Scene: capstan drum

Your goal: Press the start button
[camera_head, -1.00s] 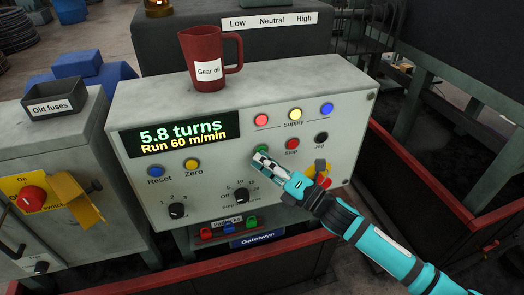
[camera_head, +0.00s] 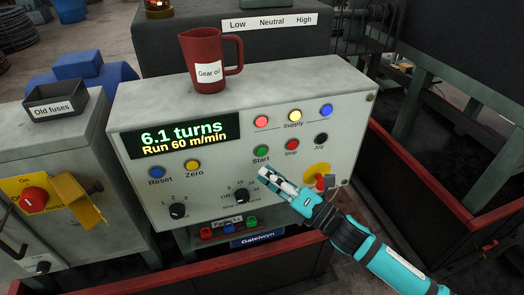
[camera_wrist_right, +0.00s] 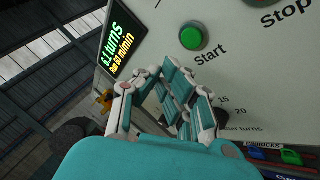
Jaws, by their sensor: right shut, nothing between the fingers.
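The green start button (camera_head: 261,151) sits on the grey control panel (camera_head: 220,192), above the label "Start". It also shows in the right wrist view (camera_wrist_right: 191,38), uncovered. My right gripper (camera_head: 262,173) is shut and empty, just below the start button and apart from it in the picture. The right gripper's fingers (camera_wrist_right: 184,85) show below the button in the wrist view. The display (camera_head: 182,136) reads "6.1 turns" and "Run 60 m/min". My left gripper is not in view.
The red stop button (camera_head: 292,145) and black jog button (camera_head: 321,138) are right of start. A red emergency knob on a yellow plate (camera_head: 317,169) is close to my right gripper. A gear oil jug (camera_head: 206,74) stands on the panel's top.

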